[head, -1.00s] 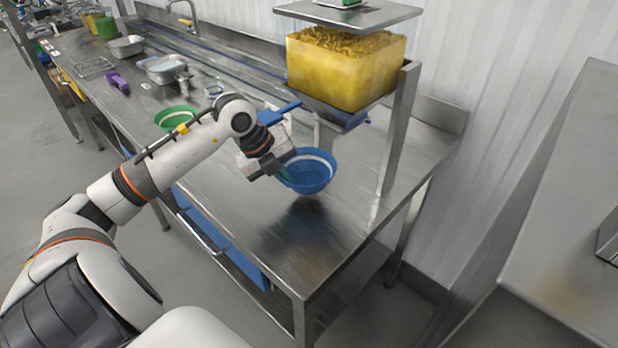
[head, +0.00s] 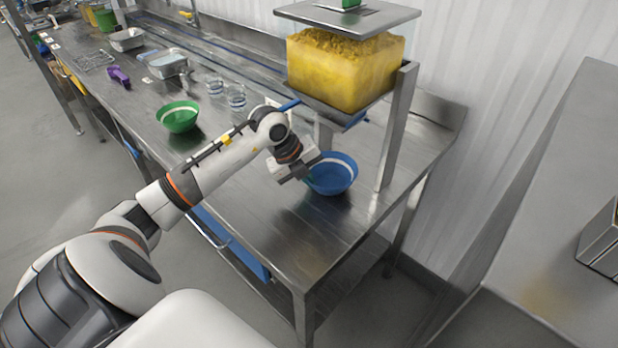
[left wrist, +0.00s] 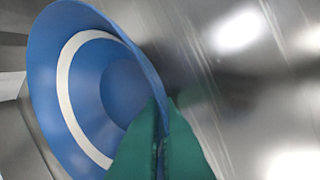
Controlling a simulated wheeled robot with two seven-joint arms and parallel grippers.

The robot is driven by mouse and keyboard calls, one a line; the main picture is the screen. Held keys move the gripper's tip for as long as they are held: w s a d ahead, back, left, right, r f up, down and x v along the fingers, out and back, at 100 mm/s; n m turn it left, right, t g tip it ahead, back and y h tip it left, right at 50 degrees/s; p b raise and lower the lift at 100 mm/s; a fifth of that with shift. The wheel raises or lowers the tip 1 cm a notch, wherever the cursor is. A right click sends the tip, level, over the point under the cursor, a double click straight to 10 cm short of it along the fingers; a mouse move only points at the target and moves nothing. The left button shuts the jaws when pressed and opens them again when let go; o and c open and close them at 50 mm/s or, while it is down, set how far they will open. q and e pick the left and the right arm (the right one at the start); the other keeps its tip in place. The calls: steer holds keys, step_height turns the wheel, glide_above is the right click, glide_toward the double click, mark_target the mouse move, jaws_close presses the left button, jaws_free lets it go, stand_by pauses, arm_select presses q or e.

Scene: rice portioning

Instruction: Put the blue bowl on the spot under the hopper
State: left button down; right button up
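My left gripper (head: 303,173) is at the bowl's left side. In the left wrist view the bowl (left wrist: 85,85) fills the left, and the green fingertips (left wrist: 160,140) are closed over its rim. The hopper (head: 346,70) holds yellow grains and stands on a steel frame. Whether the bowl's base touches the table is hard to tell. My right gripper is not in view.
A green bowl (head: 179,117) stands on the table to the left, with glass jars (head: 236,97) behind it. A purple scoop (head: 119,77) and metal trays (head: 167,64) lie farther back. The hopper's post (head: 397,128) stands right of the blue bowl. The table's front is clear.

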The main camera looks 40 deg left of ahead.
arm_select(q)
steer(key=c, duration=1.7)
jaws_free()
steer(key=shift+f, duration=0.1)
steer(key=b+v, duration=0.1)
steer(key=v, duration=1.1)
